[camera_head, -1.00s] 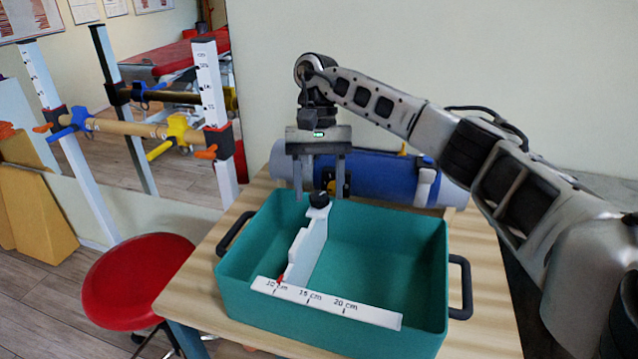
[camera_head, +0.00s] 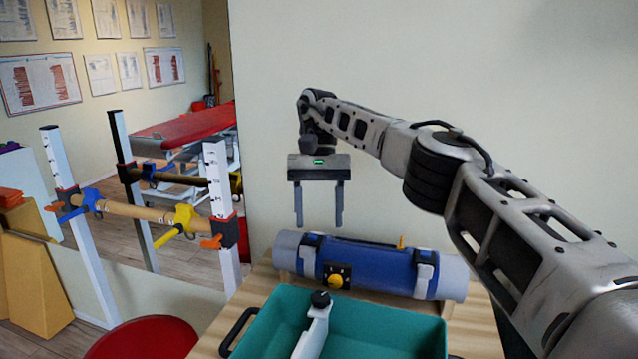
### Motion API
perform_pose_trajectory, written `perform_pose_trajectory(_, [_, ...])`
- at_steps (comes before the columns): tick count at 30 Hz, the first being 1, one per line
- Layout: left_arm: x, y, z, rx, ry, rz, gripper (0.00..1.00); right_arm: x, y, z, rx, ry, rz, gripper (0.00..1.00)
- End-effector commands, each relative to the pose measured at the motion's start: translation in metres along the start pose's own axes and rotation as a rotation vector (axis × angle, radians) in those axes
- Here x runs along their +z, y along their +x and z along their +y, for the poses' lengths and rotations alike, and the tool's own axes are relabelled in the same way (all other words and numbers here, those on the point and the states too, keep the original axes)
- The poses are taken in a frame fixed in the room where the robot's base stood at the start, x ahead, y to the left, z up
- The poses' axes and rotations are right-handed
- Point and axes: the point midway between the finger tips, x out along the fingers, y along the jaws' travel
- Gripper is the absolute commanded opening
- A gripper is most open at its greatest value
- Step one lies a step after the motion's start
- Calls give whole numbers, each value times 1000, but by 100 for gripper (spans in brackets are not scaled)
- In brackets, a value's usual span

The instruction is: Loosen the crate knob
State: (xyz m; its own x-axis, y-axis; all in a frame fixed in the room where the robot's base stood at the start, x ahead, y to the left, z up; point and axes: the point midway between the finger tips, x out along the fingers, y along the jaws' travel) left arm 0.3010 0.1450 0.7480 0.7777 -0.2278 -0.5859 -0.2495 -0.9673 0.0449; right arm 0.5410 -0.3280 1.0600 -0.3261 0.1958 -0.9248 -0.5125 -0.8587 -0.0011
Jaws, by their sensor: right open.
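The teal crate (camera_head: 385,336) stands on the wooden table, its lower part cut off by the bottom edge of the view. A white divider (camera_head: 314,335) stands inside it, with the black crate knob (camera_head: 320,299) on top at its far end. My right gripper (camera_head: 319,222) is open and empty, pointing down. The left gripper is not in view.
A blue roll with grey ends (camera_head: 370,268) and a yellow knob lies behind the crate on the wooden table (camera_head: 260,285). A red stool (camera_head: 145,340) and a rail frame with white posts (camera_head: 222,200) stand to the left.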

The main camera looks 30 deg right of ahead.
Motion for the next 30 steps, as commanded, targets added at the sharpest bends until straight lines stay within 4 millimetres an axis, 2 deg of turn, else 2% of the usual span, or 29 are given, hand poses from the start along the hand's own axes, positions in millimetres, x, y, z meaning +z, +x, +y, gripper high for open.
perform_pose_trajectory(1, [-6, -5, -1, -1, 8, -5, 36, 2, -10, -1, 2, 2, -2, 53])
perform_pose_trajectory(3, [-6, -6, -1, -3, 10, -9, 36, 1, -15, -1, 2, 1, -4, 53])
perform_pose_trajectory(9, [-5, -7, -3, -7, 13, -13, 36, 0, -23, 0, 1, 0, -1, 53])
perform_pose_trajectory(30, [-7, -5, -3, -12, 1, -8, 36, 0, -23, 0, 1, 0, -1, 53])
